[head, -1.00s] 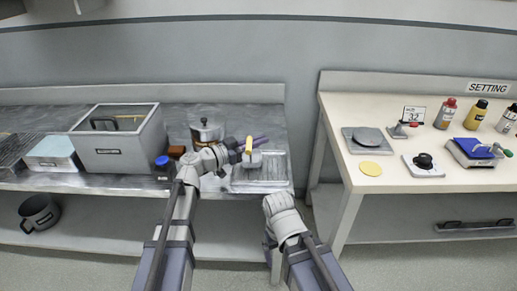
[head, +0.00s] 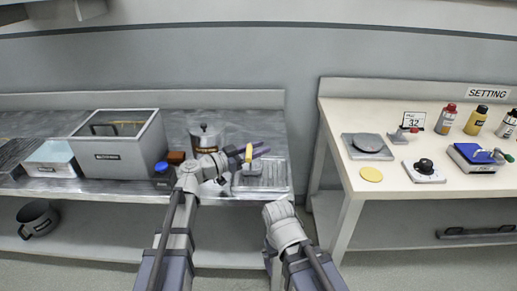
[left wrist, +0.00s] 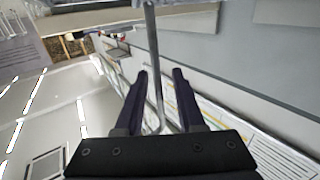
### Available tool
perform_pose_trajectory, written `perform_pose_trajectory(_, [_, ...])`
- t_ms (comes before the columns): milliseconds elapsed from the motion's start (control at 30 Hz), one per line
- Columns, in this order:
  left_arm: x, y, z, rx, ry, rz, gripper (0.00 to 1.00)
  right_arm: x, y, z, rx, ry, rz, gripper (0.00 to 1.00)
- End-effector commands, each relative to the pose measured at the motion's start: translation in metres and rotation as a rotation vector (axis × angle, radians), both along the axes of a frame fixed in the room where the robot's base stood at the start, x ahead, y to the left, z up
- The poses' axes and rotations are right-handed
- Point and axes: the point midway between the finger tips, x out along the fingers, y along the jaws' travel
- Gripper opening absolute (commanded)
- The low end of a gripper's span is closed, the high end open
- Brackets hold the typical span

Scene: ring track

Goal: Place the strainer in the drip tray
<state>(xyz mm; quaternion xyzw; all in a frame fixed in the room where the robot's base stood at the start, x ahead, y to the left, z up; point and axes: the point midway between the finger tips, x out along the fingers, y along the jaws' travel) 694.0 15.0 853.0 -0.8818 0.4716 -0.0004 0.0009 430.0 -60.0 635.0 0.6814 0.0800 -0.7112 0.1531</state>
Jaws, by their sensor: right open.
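The drip tray (head: 275,178) is a grey, ribbed tray at the right end of the left counter. A small grey piece (head: 252,168), which looks like part of the strainer, shows over the tray's back part, under my left gripper (head: 258,151). Much of it is hidden, and contact with the tray is unclear. A yellow piece (head: 249,153) shows at the left fingers. In the left wrist view, the dark fingers stand apart, with a thin metal rod (left wrist: 155,70), seemingly the strainer's handle, between them. My right gripper (head: 280,212) is low in front of the counter, empty.
A metal pot (head: 204,139), a blue-capped jar (head: 163,175) and a large grey bin (head: 120,160) stand left of the tray. A right-hand table (head: 385,190) holds a scale, bottles and a yellow disc (head: 371,174). A gap separates the two.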

Motion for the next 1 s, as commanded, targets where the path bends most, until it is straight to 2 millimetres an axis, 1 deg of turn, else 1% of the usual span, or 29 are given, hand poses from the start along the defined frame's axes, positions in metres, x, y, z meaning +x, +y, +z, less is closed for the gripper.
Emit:
perform_pose_trajectory(33, [0.0,0.0,0.004,0.0,0.0,0.0,0.38,0.0,0.0,0.004,0.0,0.0,0.0,0.91])
perform_pose_trajectory(67, [-0.001,0.002,0.004,0.0,0.0,0.001,0.38,0.0,0.0,0.004,0.0,0.0,0.0,0.91])
perform_pose_trajectory(167, [-0.011,0.016,0.002,0.0,0.0,0.004,0.38,0.0,0.0,0.002,0.0,0.0,0.0,0.91])
perform_pose_trajectory(400, [-0.039,0.058,0.002,0.0,0.0,0.005,0.38,0.0,0.0,0.002,0.0,0.0,0.0,0.91])
perform_pose_trajectory(600, [-0.057,0.085,0.002,0.0,0.0,0.004,0.38,0.0,0.0,0.002,0.0,0.0,0.0,0.91])
perform_pose_trajectory(800, [-0.066,0.098,0.002,0.0,0.0,0.001,0.38,0.0,0.0,0.002,0.0,0.0,0.0,0.91])
perform_pose_trajectory(1000, [-0.067,0.1,0.002,0.0,0.0,-0.001,0.38,0.0,0.0,0.002,0.0,0.0,0.0,0.91])
